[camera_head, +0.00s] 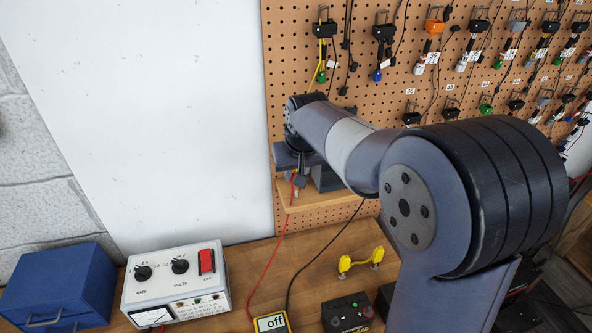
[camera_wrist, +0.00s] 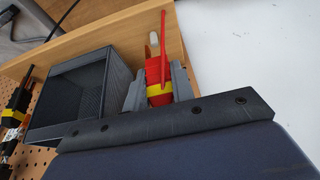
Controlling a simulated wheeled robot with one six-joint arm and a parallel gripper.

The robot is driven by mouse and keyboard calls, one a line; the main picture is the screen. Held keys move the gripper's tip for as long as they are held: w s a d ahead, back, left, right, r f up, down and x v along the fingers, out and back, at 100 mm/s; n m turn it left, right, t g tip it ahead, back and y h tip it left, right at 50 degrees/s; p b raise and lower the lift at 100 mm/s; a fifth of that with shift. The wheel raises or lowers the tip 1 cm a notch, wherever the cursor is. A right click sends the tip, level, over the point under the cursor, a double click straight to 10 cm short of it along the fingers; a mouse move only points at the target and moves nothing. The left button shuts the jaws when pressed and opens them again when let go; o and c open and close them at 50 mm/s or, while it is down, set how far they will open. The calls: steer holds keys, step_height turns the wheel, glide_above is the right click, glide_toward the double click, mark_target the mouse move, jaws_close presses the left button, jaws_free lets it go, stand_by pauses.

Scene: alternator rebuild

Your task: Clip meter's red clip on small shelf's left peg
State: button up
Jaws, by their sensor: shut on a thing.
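The red clip (camera_wrist: 157,72), with a yellow band, is held between the grey jaws of my gripper (camera_wrist: 158,90) in the wrist view. In the head view my gripper (camera_head: 297,180) is at the left end of the small wooden shelf (camera_head: 318,198) on the pegboard. A red lead runs from there down to the yellow meter (camera_head: 271,323), whose display reads "off". In the wrist view the shelf (camera_wrist: 118,38) lies beyond the jaws. A small pale piece shows just past the clip; I cannot tell whether it is the left peg or whether they touch.
A dark open box (camera_wrist: 85,95) is beside the jaws at the shelf. Leads hang on the pegboard (camera_head: 400,75). On the bench are a power supply (camera_head: 175,282), a blue drawer box (camera_head: 58,288), a yellow-handled piece (camera_head: 360,258) and a black box (camera_head: 348,313).

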steer(key=shift+f+b, duration=0.35)
steer(key=shift+f, duration=0.35)
steer(key=o, duration=0.8)
steer(key=shift+r+p, duration=0.9)
steer(key=shift+r, duration=3.4)
